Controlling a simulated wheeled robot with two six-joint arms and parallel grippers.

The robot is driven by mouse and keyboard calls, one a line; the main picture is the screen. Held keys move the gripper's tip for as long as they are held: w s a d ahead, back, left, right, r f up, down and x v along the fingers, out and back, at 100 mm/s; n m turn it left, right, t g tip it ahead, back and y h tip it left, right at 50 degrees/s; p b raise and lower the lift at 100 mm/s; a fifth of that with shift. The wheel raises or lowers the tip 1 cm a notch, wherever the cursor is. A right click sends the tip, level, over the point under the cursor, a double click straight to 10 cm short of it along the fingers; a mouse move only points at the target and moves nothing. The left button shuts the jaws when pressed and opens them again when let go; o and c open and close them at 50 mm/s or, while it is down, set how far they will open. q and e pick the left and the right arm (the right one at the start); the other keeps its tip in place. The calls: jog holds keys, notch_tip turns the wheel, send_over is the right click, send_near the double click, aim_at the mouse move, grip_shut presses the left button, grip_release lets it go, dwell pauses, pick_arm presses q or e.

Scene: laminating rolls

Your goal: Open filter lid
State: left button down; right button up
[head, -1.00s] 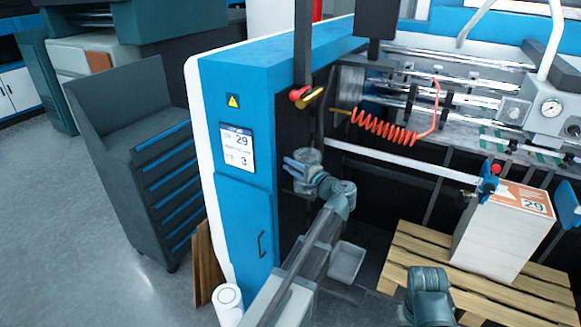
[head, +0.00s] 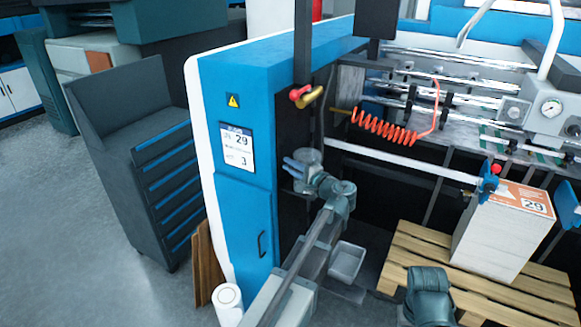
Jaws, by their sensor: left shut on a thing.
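My left arm reaches up from the bottom of the head view to the dark side opening of the blue machine. My left gripper (head: 291,164) is at the inner edge of the blue cabinet, its small blue-grey fingers pointing left. It is shut on the filter lid, which is mostly hidden by the fingers and wrist. A grey rounded part shows right beside the fingers; I cannot tell whether it is the filter or my wrist. My right gripper is outside the view.
The blue cabinet (head: 238,200) stands left of my gripper. A red-and-yellow valve (head: 307,96) and coiled orange hose (head: 385,130) are above and right. A paper stack (head: 490,240) stands on a wooden pallet (head: 415,245) at right.

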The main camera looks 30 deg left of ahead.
pick_arm(q)
jog(key=shift+p, duration=0.4)
